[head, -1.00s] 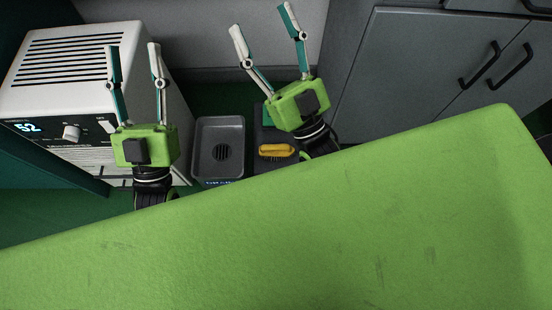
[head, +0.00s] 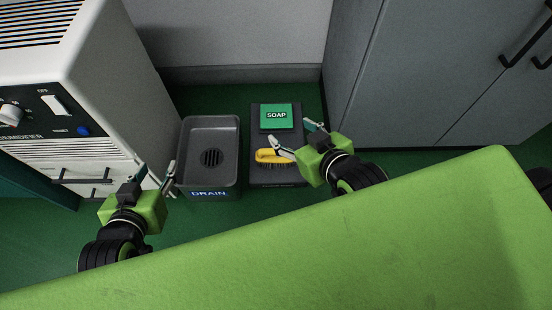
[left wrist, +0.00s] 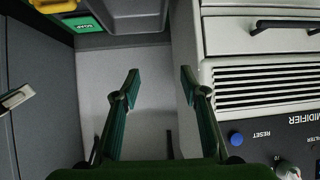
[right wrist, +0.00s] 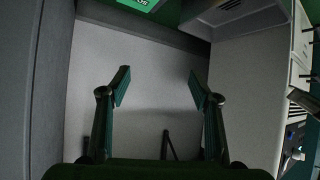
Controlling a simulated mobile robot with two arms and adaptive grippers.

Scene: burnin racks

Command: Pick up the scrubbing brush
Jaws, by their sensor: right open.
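The scrubbing brush (head: 268,156) has a yellow body and dark bristles. It lies on the dark mat (head: 290,174) on the floor, in front of the green soap block (head: 277,116). My right gripper (head: 296,136) is open and empty; its fingers reach over the mat, and one finger overlaps the brush's right end in the head view. I cannot tell whether it touches. My left gripper (head: 157,174) is open, between the dehumidifier and the drain tray. A yellow piece, likely the brush, shows at the top of the left wrist view (left wrist: 52,5).
The grey drain tray (head: 228,191) stands left of the mat. The white dehumidifier (head: 115,110) is at the left and grey cabinets (head: 440,80) are at the right. A wall closes the back. My large green body covers the foreground.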

